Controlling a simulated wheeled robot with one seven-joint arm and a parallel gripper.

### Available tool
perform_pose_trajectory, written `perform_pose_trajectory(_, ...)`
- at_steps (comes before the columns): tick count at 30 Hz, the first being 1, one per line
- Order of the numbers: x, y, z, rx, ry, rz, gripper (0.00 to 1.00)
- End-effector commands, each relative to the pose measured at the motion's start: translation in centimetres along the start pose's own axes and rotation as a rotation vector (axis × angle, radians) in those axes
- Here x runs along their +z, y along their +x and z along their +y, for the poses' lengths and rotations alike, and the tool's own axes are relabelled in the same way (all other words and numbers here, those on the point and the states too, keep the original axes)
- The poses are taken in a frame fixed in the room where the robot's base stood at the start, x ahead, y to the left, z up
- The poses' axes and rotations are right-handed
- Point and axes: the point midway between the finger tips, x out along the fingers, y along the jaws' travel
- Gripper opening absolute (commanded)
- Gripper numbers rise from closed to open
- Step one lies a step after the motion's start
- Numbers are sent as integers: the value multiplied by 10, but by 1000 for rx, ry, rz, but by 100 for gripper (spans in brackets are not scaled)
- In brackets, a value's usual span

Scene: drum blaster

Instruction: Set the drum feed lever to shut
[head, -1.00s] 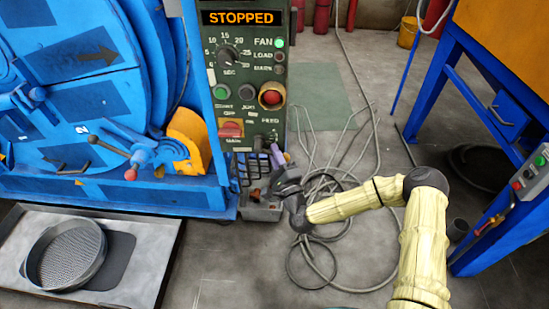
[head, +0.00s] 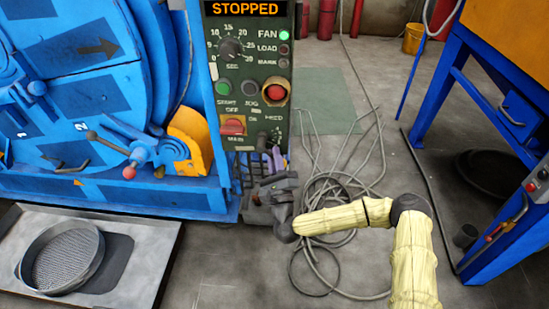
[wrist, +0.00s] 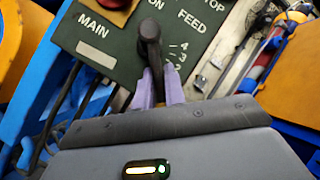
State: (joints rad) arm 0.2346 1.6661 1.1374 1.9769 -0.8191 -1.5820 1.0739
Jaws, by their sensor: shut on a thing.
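The drum feed lever (wrist: 150,42) is a dark handle on the green control panel (head: 248,100), beside the FEED label and a numbered scale. In the wrist view its grip runs down between the purple fingertips of my gripper (wrist: 158,88). My gripper is shut on the lever. In the head view my gripper (head: 272,160) is at the panel's lower edge and hides part of the lever (head: 262,140). Scale marks 4, 3 and 2 show to the right of the lever; its exact setting cannot be told.
The red MAIN switch (head: 232,126) is just left of the lever. The blue drum machine (head: 70,120) stands to the left. Cables (head: 335,190) lie on the floor beneath and right of my arm. A blue stand (head: 500,215) is at the right.

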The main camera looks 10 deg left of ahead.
Motion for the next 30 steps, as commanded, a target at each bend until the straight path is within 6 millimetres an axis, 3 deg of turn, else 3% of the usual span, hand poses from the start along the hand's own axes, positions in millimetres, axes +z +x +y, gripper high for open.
perform_pose_trajectory(3,0,-2,3,7,3,2,0)
perform_pose_trajectory(4,0,-2,3,8,3,2,16)
perform_pose_trajectory(7,0,-2,2,6,2,2,33)
perform_pose_trajectory(20,0,-8,1,5,0,2,33)
perform_pose_trajectory(30,1,-66,0,7,2,5,33)
